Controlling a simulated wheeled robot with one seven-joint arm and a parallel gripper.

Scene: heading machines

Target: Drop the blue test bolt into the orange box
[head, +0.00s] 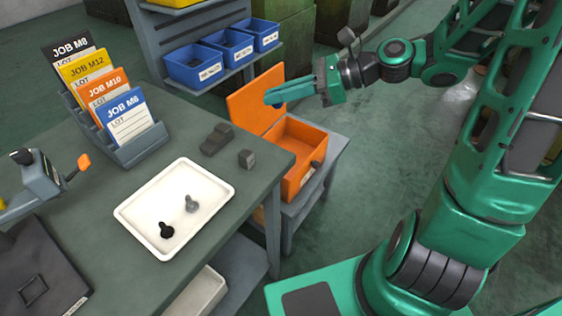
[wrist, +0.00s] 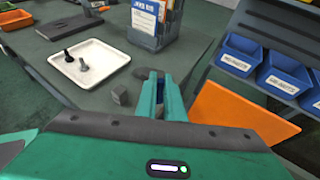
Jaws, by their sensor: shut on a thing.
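My gripper (head: 274,95) hangs in the air above the open orange box, level with the upper part of its raised lid. Its fingers are shut on the blue test bolt (head: 278,105), of which only a small blue part shows at the fingertips. In the wrist view the fingers (wrist: 161,90) are close together and mostly hide the bolt. The orange box (head: 292,186) stands on a low grey stand right of the bench, with its lid (head: 252,104) raised. Its visible interior looks empty. In the wrist view an orange panel (wrist: 235,118) shows to the right of the fingers.
On the bench, a white tray (head: 140,206) holds a black bolt (head: 166,230) and a grey bolt (head: 191,204). Dark blocks (head: 216,138) lie near the bench edge. Job cards (head: 128,118) stand in a holder. Blue bins (head: 194,66) sit on a shelf behind the box.

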